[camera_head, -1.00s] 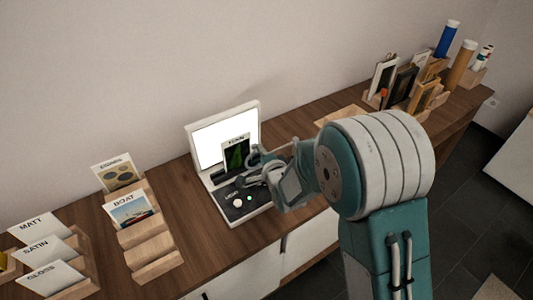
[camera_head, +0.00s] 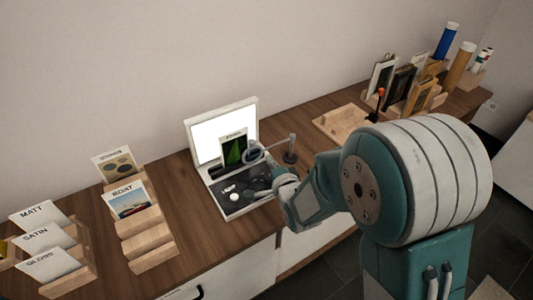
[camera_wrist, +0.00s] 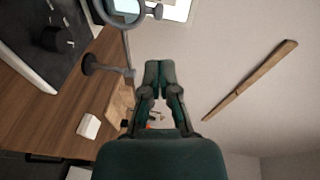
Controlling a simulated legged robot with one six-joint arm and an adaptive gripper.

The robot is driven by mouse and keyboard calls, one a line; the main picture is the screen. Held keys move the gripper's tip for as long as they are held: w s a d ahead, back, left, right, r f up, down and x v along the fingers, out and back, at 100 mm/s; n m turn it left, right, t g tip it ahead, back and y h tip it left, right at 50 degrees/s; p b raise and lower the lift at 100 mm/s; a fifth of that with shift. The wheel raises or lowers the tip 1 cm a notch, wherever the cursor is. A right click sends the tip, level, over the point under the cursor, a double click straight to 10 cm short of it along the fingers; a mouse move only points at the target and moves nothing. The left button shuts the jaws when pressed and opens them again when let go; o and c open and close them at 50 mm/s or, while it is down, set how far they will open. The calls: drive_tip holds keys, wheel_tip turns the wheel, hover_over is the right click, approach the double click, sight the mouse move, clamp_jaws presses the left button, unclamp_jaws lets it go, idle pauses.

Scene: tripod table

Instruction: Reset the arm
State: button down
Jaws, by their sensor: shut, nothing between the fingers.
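My gripper (camera_wrist: 158,68) is shut and empty in the wrist view, with both dark green fingers together. In the head view my arm reaches in from the right, and its end is low at the front right of the open light box (camera_head: 222,125). The fingertips are hard to make out there against the dark panel. In the wrist view nothing touches the fingers.
A magnifier on a stand (camera_head: 290,150) is close by; its ring (camera_wrist: 125,8) shows in the wrist view. A green card (camera_head: 234,150) stands in the light box. Card racks (camera_head: 150,245) are left; an empty wooden tray (camera_head: 338,122) and frames are right.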

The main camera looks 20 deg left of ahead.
drive_tip(key=s+d+r+n+g+h, duration=0.1)
drive_tip(key=s+d+r+n+h, duration=0.3)
drive_tip(key=d, duration=0.7)
drive_tip(key=s+d+r+g+h, duration=0.1)
drive_tip(key=d+r+h, duration=0.2)
drive_tip(key=d+r, duration=0.55)
drive_tip(key=s+d+n+g+h, duration=0.1)
drive_tip(key=s+d+n+g, duration=0.1)
drive_tip(key=s+d, duration=0.4)
drive_tip(key=s+d+r+n+g+h, duration=0.1)
drive_tip(key=s+d+n+g, duration=0.1)
drive_tip(key=s+d, duration=0.4)
drive_tip(key=s+g, duration=0.1)
drive_tip(key=s, duration=0.4)
drive_tip(key=shift+s+d+r+n+h, duration=0.3)
drive_tip(key=shift+s+d, duration=0.05)
drive_tip(key=shift+s, duration=0.05)
drive_tip(key=shift+a, duration=0.15)
